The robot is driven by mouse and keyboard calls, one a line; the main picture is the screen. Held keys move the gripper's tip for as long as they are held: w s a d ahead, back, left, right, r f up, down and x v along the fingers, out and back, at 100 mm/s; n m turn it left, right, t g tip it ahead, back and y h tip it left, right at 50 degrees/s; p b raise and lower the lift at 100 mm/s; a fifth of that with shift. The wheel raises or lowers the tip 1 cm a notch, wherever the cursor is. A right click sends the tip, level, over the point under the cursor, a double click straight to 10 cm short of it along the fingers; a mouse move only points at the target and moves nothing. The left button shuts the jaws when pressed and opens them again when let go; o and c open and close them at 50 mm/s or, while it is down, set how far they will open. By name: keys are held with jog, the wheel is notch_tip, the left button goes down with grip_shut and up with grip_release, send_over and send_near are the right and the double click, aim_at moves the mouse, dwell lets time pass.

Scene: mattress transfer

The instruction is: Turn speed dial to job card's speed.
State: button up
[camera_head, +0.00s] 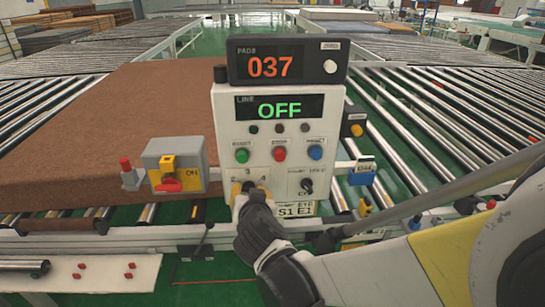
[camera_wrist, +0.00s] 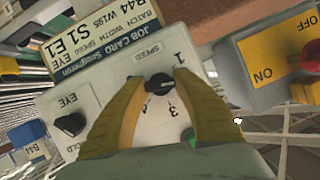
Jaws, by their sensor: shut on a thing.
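The black speed dial (camera_wrist: 158,84) is on the white panel's lower left, with the word SPEED and several digits around it in the wrist view. My gripper (camera_head: 246,190) has its yellow fingers on either side of the dial and is shut on it. I cannot tell clearly which digit the dial points to. The job card (camera_wrist: 92,40) shows batch B44, width W185, speed S1 and eye E1. In the head view its lower part (camera_head: 296,209) shows below the panel, partly hidden by my gripper.
The control panel (camera_head: 225,125) reads LINE OFF, with green, red and blue buttons. A black EYE knob (camera_head: 306,186) sits right of the speed dial. A grey switch box (camera_head: 176,155) marked ON stands left. A pad display (camera_head: 290,45) reads 037. A brown mattress (camera_head: 95,130) lies behind on rollers.

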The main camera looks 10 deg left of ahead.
aim_at(247, 159)
jog(key=n+h, duration=0.2)
jog(key=n, duration=0.1)
jog(key=shift+a+n+t+h+b, duration=0.1)
jog(key=shift+n+t+h+b, duration=0.2)
jog(key=shift+b, duration=0.05)
jog(key=shift+n+t+h+b, duration=0.35)
jog(key=shift+n+h, duration=0.35)
jog(key=shift+n, duration=0.4)
jog(key=o, duration=1.2)
notch_tip(247, 159, up, 10)
